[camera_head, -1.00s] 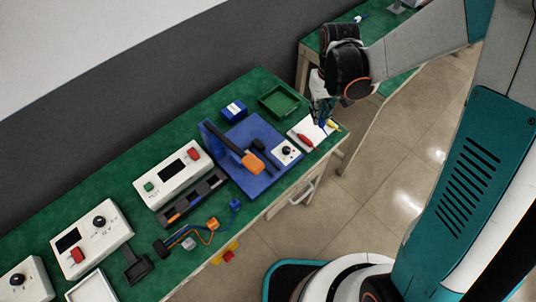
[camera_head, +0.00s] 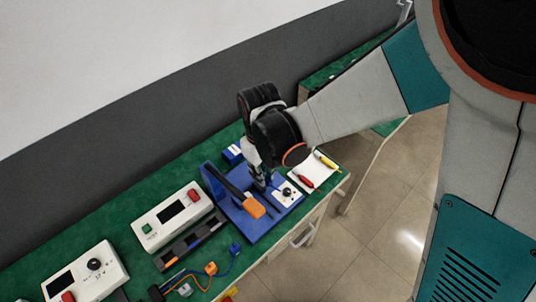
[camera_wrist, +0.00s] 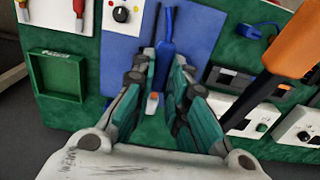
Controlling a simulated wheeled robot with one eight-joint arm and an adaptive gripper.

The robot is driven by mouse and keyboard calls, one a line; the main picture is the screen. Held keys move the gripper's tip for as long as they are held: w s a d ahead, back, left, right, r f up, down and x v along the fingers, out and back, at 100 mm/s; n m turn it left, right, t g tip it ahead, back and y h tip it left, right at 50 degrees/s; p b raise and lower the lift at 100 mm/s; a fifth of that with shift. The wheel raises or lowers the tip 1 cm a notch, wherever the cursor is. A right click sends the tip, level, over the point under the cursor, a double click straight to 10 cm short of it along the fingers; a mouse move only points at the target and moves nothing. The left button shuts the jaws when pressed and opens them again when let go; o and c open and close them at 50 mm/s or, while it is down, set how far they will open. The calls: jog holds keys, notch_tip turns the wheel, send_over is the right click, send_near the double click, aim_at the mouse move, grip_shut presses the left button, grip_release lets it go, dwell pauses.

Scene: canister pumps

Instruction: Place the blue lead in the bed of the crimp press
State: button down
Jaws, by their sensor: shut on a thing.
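The blue lead (camera_wrist: 166,45) is held between the fingers of my gripper (camera_wrist: 163,68) in the wrist view, its blue body pointing away from the palm. The crimp press has a blue base plate (camera_head: 245,228) and an orange-handled lever (camera_head: 254,208); the handle (camera_wrist: 296,40) is large at the right of the wrist view. My gripper (camera_head: 262,185) is over the press plate, beside the lever, in the head view. The press bed and the lead's contact with it are hidden by my fingers; I cannot tell whether they touch.
A green open tray (camera_wrist: 57,98) and a blue box (camera_head: 232,154) are near. White control boxes (camera_head: 172,217) and a wire bundle (camera_head: 212,270) lie to the left.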

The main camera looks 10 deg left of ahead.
jog(key=b, duration=0.8)
send_near(264, 203)
notch_tip(264, 203, down, 5)
jog(key=shift+w+f, duration=0.15)
jog(key=shift+f, duration=0.1)
jog(key=shift+r, duration=0.1)
jog(key=shift+f+b, duration=0.55)
jog(key=shift+b, duration=0.1)
jog(key=c, duration=1.6)
grip_release()
jog(key=shift+f, duration=0.15)
